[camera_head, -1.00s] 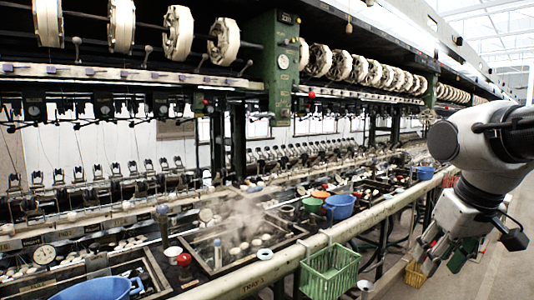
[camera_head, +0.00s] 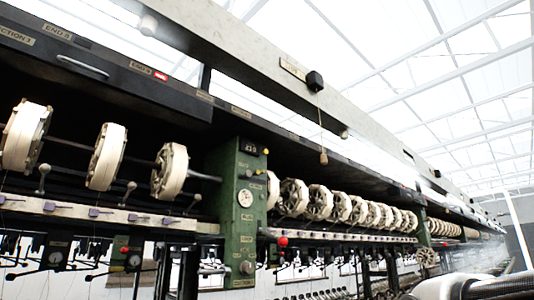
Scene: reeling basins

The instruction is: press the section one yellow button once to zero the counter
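A green column (camera_head: 235,200) stands near the middle of the head view. Near its top is a small dark counter display (camera_head: 248,147) with light digits too small to read surely. A tiny yellowish spot, perhaps a button (camera_head: 265,151), sits at the display's right; I cannot tell whether it is the section one yellow button. Below are a round white dial (camera_head: 245,198) and a pale knob (camera_head: 247,267). Only a pale part of my arm shows at the bottom right corner. My gripper is out of view.
White reels (camera_head: 172,170) hang in a row left of the column and more run away to the right. A red ball knob (camera_head: 283,241) sits on the rail right of the column. A cord with a wooden pull (camera_head: 323,157) hangs from the overhead beam. A small red light (camera_head: 161,77) glows upper left.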

